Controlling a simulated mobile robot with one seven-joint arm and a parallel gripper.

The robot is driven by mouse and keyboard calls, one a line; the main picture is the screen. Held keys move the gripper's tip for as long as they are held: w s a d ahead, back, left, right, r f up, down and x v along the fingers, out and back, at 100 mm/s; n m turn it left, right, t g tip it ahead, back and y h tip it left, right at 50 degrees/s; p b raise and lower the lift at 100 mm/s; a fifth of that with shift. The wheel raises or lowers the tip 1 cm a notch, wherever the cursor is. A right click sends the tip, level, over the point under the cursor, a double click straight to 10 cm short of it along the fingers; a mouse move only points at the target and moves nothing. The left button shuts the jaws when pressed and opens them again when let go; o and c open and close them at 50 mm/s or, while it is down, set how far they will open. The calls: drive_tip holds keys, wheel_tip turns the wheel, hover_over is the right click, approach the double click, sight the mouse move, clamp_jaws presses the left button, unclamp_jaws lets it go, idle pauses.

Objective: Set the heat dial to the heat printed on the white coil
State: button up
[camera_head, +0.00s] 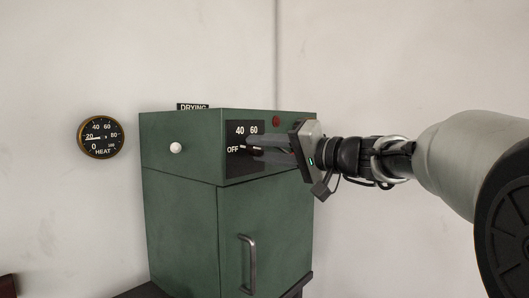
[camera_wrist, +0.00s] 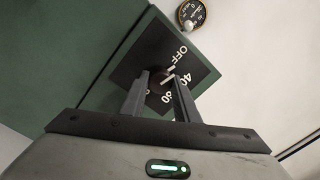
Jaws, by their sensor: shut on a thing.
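The heat dial is a black plate (camera_head: 238,166) on the green oven's upper front, marked OFF, 40 and 60; my fingers hide part of it. In the wrist view the dark dial knob (camera_wrist: 158,78) sits between my fingertips, with a white pointer mark that seems to lean toward OFF. My gripper (camera_head: 262,145) reaches in from the right and is shut on the knob; it also shows in the wrist view (camera_wrist: 161,76). The white coil and its printed heat are not in view.
A round HEAT gauge (camera_head: 101,137) hangs on the wall at left, its needle near 20. The green oven (camera_head: 180,220) has a white knob (camera_head: 176,147), a red button or lamp (camera_head: 276,122) and a door handle (camera_head: 247,264). A DRYING sign (camera_head: 193,107) shows above it.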

drive_tip(key=m, duration=0.4)
drive_tip(key=shift+f+m, duration=0.1)
drive_tip(key=shift+m, duration=0.2)
drive_tip(key=m, duration=0.4)
drive_tip(key=shift+m, duration=0.4)
drive_tip(key=o, duration=1.1)
drive_tip(key=shift+c, duration=0.2)
drive_tip(key=v, duration=1.7)
drive_tip(key=shift+s+f, duration=0.25)
drive_tip(key=shift+s, duration=0.05)
drive_tip(key=shift+d, duration=0.1)
